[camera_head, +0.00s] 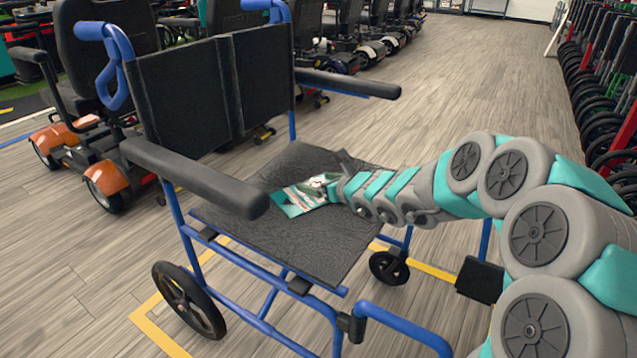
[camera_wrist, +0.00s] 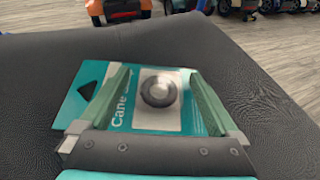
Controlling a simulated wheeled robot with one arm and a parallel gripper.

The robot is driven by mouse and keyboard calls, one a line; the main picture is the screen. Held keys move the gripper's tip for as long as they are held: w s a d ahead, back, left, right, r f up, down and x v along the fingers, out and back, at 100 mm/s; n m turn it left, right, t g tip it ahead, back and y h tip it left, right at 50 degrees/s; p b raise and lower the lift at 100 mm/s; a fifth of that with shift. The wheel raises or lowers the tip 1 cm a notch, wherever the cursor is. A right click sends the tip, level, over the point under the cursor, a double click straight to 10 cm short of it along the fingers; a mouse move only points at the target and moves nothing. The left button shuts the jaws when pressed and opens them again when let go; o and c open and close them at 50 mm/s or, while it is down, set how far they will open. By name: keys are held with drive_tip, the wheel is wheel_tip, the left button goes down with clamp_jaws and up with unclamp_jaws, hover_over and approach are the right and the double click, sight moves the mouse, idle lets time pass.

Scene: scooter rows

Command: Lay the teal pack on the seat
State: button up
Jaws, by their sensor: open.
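The teal pack (camera_head: 300,195) lies on the black seat (camera_head: 265,240) of a blue-framed wheelchair. In the wrist view the pack (camera_wrist: 160,122) shows the word "Cane" and a picture of a round dark part. It appears flat on the seat (camera_wrist: 270,105), with dark seat surface around it. My gripper (camera_head: 318,187) is low over the pack. In the wrist view the two fingers of my gripper (camera_wrist: 155,90) stand apart, one on each side of the pack's middle. The pack's left end reaches out past the left finger. Its near edge is hidden by my gripper.
The wheelchair's black armrests (camera_head: 195,176) and backrest (camera_head: 215,85) border the seat. A scooter with orange fenders (camera_head: 108,172) stands behind at left. More scooters line the back. A row of wheels (camera_head: 597,125) stands at right. The wooden floor (camera_head: 470,70) between is clear.

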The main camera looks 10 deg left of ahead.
drive_tip(key=shift+r, duration=0.1)
drive_tip(key=shift+r+p, duration=0.6)
drive_tip(key=shift+p, duration=0.4)
drive_tip(key=v, duration=1.1)
drive_tip(key=shift+s+d, duration=0.2)
drive_tip(key=shift+d, duration=0.15)
drive_tip(key=shift+s, duration=0.1)
